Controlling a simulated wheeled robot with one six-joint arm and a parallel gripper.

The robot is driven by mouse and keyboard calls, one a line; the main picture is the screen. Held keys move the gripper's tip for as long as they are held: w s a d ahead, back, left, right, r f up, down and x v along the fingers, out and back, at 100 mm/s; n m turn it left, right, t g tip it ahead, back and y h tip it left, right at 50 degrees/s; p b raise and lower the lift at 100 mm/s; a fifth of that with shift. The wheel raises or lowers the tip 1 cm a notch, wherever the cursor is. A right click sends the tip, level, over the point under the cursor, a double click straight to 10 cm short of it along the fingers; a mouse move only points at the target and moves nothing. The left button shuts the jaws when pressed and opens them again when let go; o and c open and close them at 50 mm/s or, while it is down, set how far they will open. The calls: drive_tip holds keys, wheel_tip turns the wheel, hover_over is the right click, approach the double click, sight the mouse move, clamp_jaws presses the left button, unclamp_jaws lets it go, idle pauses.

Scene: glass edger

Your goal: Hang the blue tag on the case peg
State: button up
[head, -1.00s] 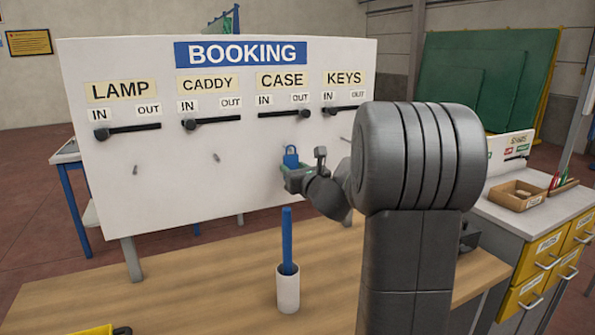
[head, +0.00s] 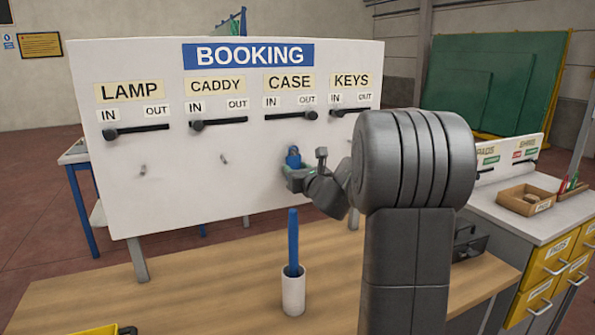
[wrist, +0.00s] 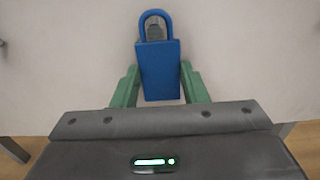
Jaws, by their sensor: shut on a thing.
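The blue tag (head: 293,158) is a padlock shape with a loop on top, held upright close to the white board, under the CASE sign. My gripper (head: 297,174) is shut on its lower body. In the wrist view the tag (wrist: 158,70) sits between the green fingers (wrist: 158,88). The grey case peg (wrist: 155,32) shows inside the loop's opening. I cannot tell whether the loop is around the peg or just in front of it. In the head view the tag and gripper mostly hide this peg.
The BOOKING board (head: 180,210) carries sliders under each sign and bare pegs under LAMP (head: 143,169) and CADDY (head: 224,160). A white cup (head: 293,292) with a blue stick stands on the wooden bench (head: 210,290) below my gripper.

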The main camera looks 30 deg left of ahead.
drive_tip(key=o, duration=1.1)
drive_tip(key=b+v, duration=0.2)
drive_tip(key=v, duration=1.1)
drive_tip(key=shift+s+d, duration=0.25)
drive_tip(key=shift+a, duration=0.1)
drive_tip(key=p+x, duration=0.2)
drive_tip(key=x, duration=1.1)
drive_tip(key=shift+w+a, duration=0.25)
drive_tip(key=shift+w, duration=0.1)
drive_tip(key=shift+s+d+r, duration=0.1)
drive_tip(key=shift+s+d, duration=0.25)
drive_tip(key=shift+d, duration=0.05)
